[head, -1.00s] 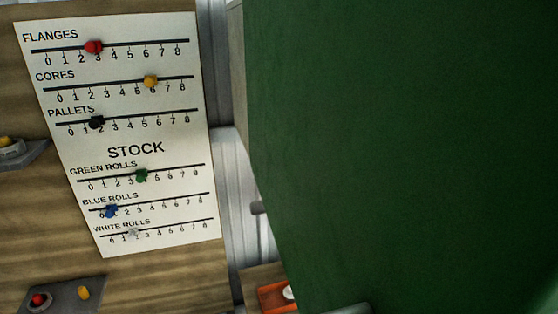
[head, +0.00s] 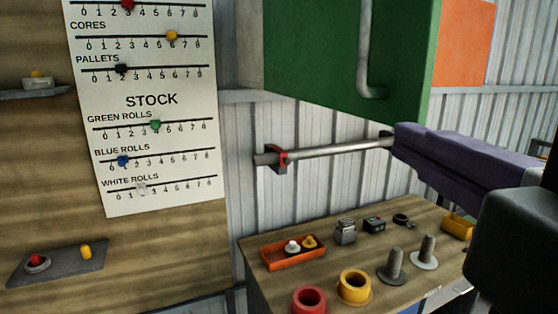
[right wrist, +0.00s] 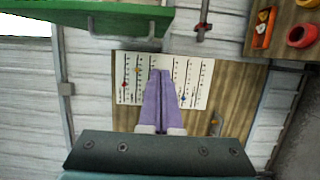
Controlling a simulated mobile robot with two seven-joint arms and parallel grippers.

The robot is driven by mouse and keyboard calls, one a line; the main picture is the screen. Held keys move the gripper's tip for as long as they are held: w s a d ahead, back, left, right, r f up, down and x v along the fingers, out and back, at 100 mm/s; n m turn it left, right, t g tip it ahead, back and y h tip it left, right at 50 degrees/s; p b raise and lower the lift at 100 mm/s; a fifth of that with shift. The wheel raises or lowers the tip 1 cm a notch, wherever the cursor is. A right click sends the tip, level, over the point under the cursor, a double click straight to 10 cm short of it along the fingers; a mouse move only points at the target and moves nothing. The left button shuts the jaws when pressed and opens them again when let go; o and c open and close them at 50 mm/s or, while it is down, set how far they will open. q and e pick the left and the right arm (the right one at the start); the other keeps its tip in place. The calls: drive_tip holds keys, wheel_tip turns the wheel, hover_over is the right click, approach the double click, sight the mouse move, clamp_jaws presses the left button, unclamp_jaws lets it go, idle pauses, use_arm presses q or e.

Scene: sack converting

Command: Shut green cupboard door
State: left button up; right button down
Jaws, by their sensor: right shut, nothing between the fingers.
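The green cupboard door (head: 315,50) hangs at the top of the head view, with a grey bar handle (head: 364,50) near its right side. My right gripper (head: 398,142), with purple fingers, is below and right of the door, apart from the handle. In the right wrist view its fingers (right wrist: 160,75) are together and empty, and a green panel (right wrist: 125,18) shows at upper left. My left gripper is not in view.
A grey rail with a red clamp (head: 277,157) runs along the wall behind my fingers. The bench (head: 340,240) below holds an orange tray (head: 290,262), red and yellow rings and small metal parts. The stock board (head: 150,80) hangs left. An orange panel (head: 462,40) is beyond the door.

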sight(396, 115)
drive_tip(key=w+p, duration=0.1)
drive_tip(key=w, duration=0.2)
drive_tip(key=w+d+p, duration=0.1)
drive_tip(key=w+p, duration=0.1)
drive_tip(key=w, duration=0.2)
drive_tip(key=w+d+p, duration=0.1)
drive_tip(key=w, duration=0.3)
drive_tip(key=shift+r, duration=0.25)
drive_tip(key=shift+w+d+f+p, duration=0.1)
drive_tip(key=shift+d+p, duration=0.15)
drive_tip(key=shift+d, duration=0.15)
drive_tip(key=shift+w+d+f+p, duration=0.1)
drive_tip(key=shift+d+p, duration=0.1)
drive_tip(key=shift+d, duration=0.15)
drive_tip(key=shift+d, duration=0.1)
